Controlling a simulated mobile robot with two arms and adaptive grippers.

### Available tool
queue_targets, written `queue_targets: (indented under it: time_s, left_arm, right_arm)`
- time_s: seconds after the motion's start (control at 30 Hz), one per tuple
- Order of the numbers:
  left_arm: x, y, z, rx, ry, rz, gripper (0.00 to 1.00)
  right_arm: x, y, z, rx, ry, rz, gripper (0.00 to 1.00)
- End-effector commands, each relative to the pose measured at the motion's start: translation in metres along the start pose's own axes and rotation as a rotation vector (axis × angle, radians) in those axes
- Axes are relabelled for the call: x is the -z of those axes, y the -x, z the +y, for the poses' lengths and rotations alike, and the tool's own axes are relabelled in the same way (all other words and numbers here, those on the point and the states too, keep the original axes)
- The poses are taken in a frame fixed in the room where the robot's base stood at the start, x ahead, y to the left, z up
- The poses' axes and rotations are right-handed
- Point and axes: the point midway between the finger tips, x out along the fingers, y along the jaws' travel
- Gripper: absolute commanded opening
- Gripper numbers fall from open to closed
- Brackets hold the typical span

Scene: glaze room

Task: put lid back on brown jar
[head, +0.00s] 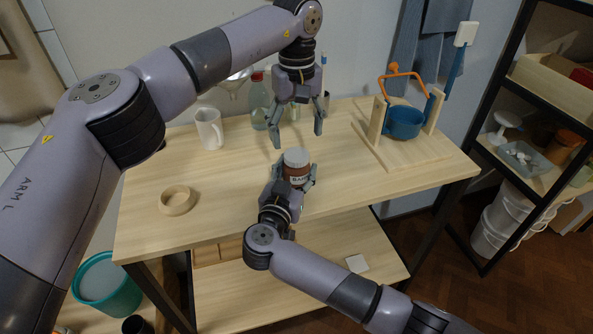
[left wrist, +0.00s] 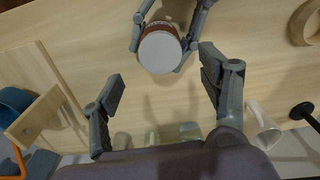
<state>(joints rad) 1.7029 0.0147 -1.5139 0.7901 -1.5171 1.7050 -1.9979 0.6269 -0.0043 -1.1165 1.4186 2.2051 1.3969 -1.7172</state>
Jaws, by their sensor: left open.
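The brown jar (head: 297,173) stands on the wooden table with a label on its side. The white lid (head: 297,157) sits on top of it; in the left wrist view the lid (left wrist: 160,52) covers the jar's mouth. I cannot tell how firmly it is seated. My right gripper (head: 292,182) is closed around the jar's sides from the front. My left gripper (head: 298,137) is open and empty, pointing down above and behind the lid, apart from it. In the left wrist view its fingers (left wrist: 162,76) are spread wide.
A wooden ring-shaped dish (head: 178,200) lies at the left.

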Motion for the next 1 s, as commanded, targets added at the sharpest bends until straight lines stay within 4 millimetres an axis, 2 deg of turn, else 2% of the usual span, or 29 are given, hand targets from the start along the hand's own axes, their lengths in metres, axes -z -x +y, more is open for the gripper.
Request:
queue_targets:
  time_s: [0.1,0.3,0.47,0.73,0.77,1.0]
  left_arm:
    - [0.001,0.028,0.000,-0.001,0.001,0.003,0.69]
    - [0.000,0.057,0.000,-0.001,0.000,0.001,0.69]
    - [0.000,0.067,0.000,0.001,0.000,-0.001,0.69]
    - [0.000,0.067,0.000,0.001,0.000,-0.001,0.69]
    - [0.000,0.067,0.000,0.001,0.000,-0.001,0.69]
    - [0.000,0.067,0.000,0.001,0.000,-0.001,0.69]
  right_arm:
    - [0.000,0.000,0.000,0.000,0.000,-0.001,0.00]
    - [0.000,0.000,0.000,0.000,0.001,0.000,0.00]
    - [0.000,0.000,0.000,0.000,0.001,0.000,0.00]
    - [0.000,0.000,0.000,0.000,0.001,0.000,0.00]
    - [0.000,0.000,0.000,0.000,0.001,0.000,0.53]
    - [0.000,0.000,0.000,0.000,0.000,0.000,0.69]
